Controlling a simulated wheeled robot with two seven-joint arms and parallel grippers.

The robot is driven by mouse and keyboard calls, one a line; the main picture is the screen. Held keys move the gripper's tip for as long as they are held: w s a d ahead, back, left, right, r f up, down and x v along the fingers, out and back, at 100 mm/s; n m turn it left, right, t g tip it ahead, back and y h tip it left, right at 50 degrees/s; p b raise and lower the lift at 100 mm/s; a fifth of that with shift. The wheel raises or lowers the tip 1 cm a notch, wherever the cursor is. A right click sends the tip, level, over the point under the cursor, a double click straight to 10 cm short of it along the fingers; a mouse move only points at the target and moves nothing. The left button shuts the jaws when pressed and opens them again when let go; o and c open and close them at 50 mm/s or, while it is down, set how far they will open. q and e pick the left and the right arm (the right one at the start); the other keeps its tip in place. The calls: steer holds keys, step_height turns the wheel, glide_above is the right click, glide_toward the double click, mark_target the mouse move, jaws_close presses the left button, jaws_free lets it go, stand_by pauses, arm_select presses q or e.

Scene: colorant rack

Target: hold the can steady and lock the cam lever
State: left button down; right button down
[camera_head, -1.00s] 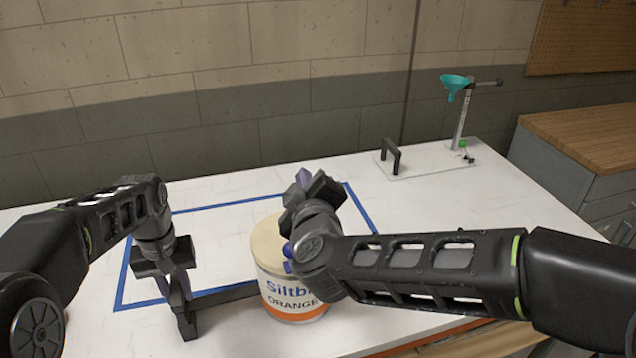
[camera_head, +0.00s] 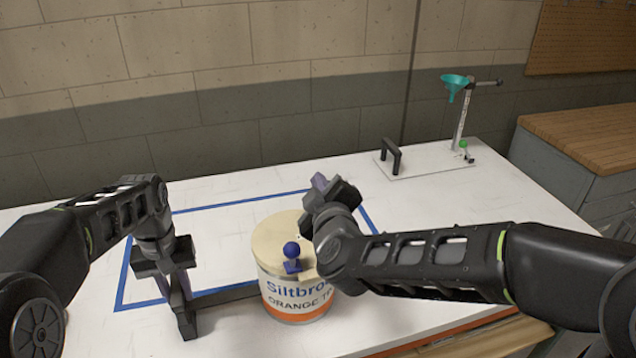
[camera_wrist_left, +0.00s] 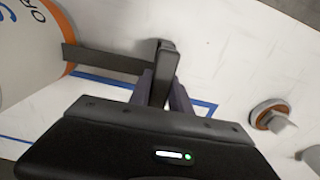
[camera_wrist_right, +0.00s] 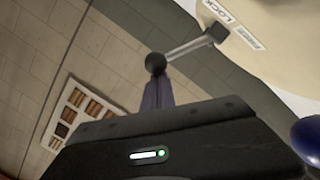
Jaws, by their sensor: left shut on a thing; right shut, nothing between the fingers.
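The paint can (camera_head: 298,299) stands upright on the white table, with a cream lid (camera_head: 275,238) and a blue knob (camera_head: 291,249) at its front rim. A dark bar handle (camera_head: 225,296) sticks out from its left side. My left gripper (camera_head: 179,288) is shut on the handle's end post (camera_wrist_left: 161,72). My right gripper (camera_head: 320,183) is shut and empty, beside the lid's right edge. In the right wrist view, the cam lever (camera_wrist_right: 188,46) has a grey rod and a dark ball, and lies beside the LOCK lettering. My fingertips are close to the ball; contact is unclear. My right arm hides the lever in the head view.
Blue tape (camera_head: 222,202) outlines a rectangle on the table (camera_head: 420,210). A white plate (camera_head: 425,166) with a black handle (camera_head: 391,156) and a post holding a teal funnel (camera_head: 454,82) stands at the back right. Table between can and plate is clear.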

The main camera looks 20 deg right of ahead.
arm_select(q)
steer(key=shift+a, duration=0.1)
arm_select(e)
steer(key=shift+s+d+f, duration=0.15)
steer(key=shift+d+f, duration=0.2)
steer(key=shift+d, duration=0.35)
step_height(320, 180, up, 3)
steer(key=w+a, duration=0.1)
steer(key=a, duration=0.2)
arm_select(q)
steer(key=c, duration=1.1)
jaws_free()
arm_select(e)
steer(key=d+v, duration=0.1)
steer(key=v, duration=0.7)
steer(key=shift+s+a+r, duration=0.15)
steer(key=shift+s+a, duration=0.25)
arm_select(q)
step_height(320, 180, up, 8)
steer(key=shift+f, duration=0.25)
